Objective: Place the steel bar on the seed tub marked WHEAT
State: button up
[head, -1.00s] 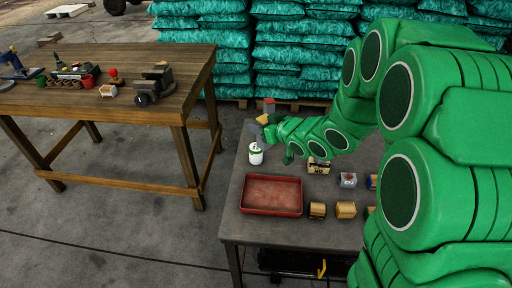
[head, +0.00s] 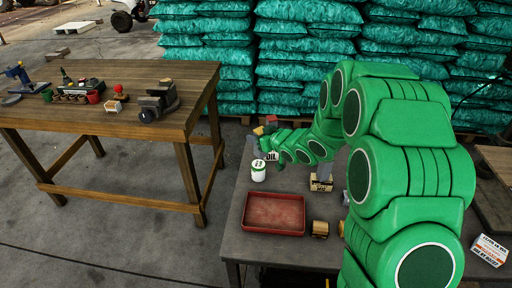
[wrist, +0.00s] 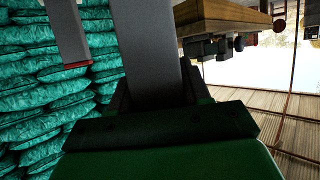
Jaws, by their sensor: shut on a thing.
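My gripper (head: 257,141) is at the far left corner of the dark metal table, behind the white and green can (head: 258,171). It is shut; a grey piece with a red end edge (wrist: 66,38) beside the grey finger (wrist: 145,45) in the wrist view may be the steel bar. The held part is hard to make out and its far end is out of frame. Yellow and red pieces (head: 271,120) show close by the gripper. No WHEAT marking is legible; a small brown tub-like thing (head: 319,229) stands right of the red tray. My arm hides the table's right part.
The red tray (head: 247,222) lies on the metal table (head: 231,235). A labelled box (head: 321,183) and an item lettered OIL (head: 271,156) stand behind it. A wooden workbench (head: 130,75) is left across a floor gap. Teal sacks (head: 300,60) stand behind.

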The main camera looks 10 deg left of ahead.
jog(key=shift+w+a+f, duration=0.2)
jog(key=shift+w+f, duration=0.5)
jog(key=shift+f, duration=0.7)
jog(key=shift+w+a+f, duration=0.25)
jog(key=shift+w+f, duration=0.4)
jog(key=shift+f, duration=0.75)
jog(key=shift+w+a+f, duration=0.2)
jog(key=shift+w+f, duration=0.5)
jog(key=shift+f, duration=0.7)
jog(key=shift+f, duration=0.1)
jog(key=o, duration=1.2)
jog(key=shift+o, duration=0.2)
jog(key=shift+s+d+r, duration=0.15)
jog(key=shift+d+r, duration=0.1)
jog(key=v, duration=1.1)
jog(key=shift+s, duration=0.2)
